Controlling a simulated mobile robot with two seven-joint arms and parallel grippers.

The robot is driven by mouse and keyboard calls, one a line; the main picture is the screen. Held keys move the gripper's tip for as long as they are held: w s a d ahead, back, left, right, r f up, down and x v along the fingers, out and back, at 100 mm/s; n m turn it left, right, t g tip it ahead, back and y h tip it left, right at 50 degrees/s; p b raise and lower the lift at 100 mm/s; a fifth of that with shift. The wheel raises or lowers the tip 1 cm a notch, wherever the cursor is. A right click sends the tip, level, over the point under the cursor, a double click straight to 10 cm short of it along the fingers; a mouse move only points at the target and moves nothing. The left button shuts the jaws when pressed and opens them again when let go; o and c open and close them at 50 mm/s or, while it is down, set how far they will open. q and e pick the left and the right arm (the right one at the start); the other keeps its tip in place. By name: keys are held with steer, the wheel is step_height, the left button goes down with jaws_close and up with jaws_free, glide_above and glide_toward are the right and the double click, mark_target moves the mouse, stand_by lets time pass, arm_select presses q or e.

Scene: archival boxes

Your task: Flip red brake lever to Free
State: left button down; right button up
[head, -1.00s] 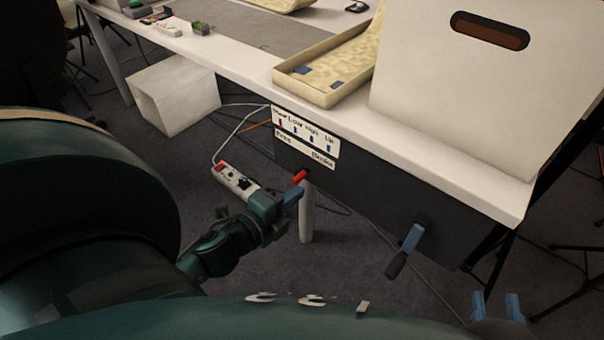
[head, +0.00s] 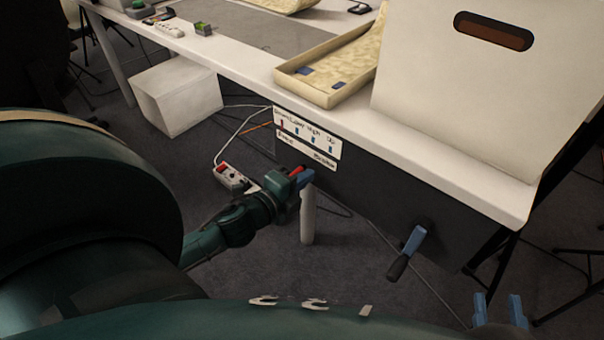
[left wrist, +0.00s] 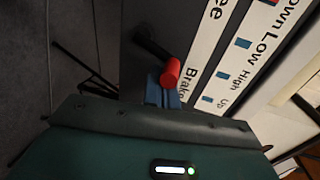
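The red-tipped brake lever (head: 298,170) is on the dark panel under the table's front edge. In the left wrist view its red grip (left wrist: 171,72) stands on a dark arm, beside the word Brake on the white label (left wrist: 203,52). The label (head: 307,150) also reads Free at its left end in the head view. My left gripper (head: 306,179) is at the lever. Its blue fingers (left wrist: 162,94) look closed together, right beside or touching the red grip; exact contact is hidden. My right gripper (head: 499,308) is open and empty at the bottom right.
A crank with a blue and black handle (head: 407,251) hangs on the panel to the right. A pale table leg (head: 308,215) stands below the lever. A power strip (head: 230,177) with cables lies on the floor. A big box (head: 450,90) and a tray (head: 330,92) are on the tabletop.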

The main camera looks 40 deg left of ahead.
arm_select(q)
steer(key=a+f+v, duration=0.1)
steer(key=v, duration=0.6)
steer(key=shift+f+p, duration=0.15)
steer(key=shift+p, duration=0.3)
stand_by(0.9)
